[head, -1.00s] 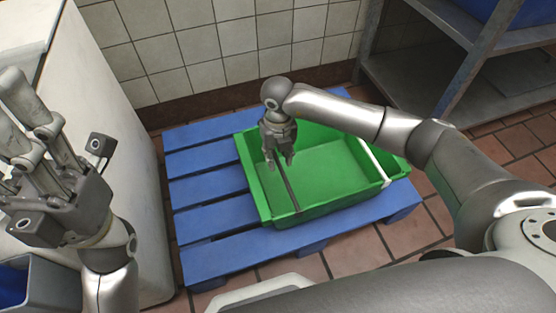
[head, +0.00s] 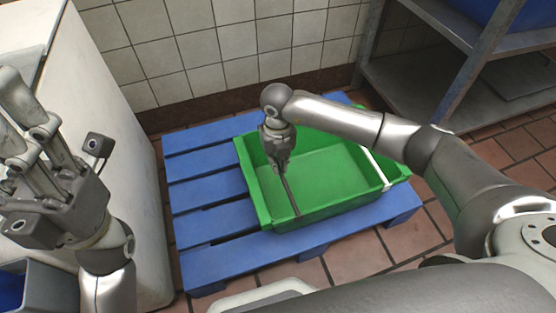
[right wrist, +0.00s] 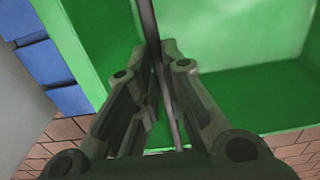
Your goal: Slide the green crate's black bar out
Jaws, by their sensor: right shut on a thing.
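The green crate (head: 262,204) stands on a blue pallet. Its black bar (head: 290,196) runs across the crate near its left end, from my right gripper down to the near wall. My right gripper (head: 281,168) points down into the crate and is shut on the bar. In the right wrist view the bar (right wrist: 150,22) passes between the fingers of the gripper (right wrist: 163,52). The far part of the bar is hidden by the gripper in the head view. My left gripper (head: 42,150) is raised at the left, away from the crate, with its fingers apart and nothing between them.
A white bar (head: 375,168) spans the crate's right end. The blue pallet (head: 203,222) lies on brown floor tiles near a tiled wall. A white cabinet (head: 135,200) stands left, a metal shelf (head: 440,95) right. The crate's inside looks empty.

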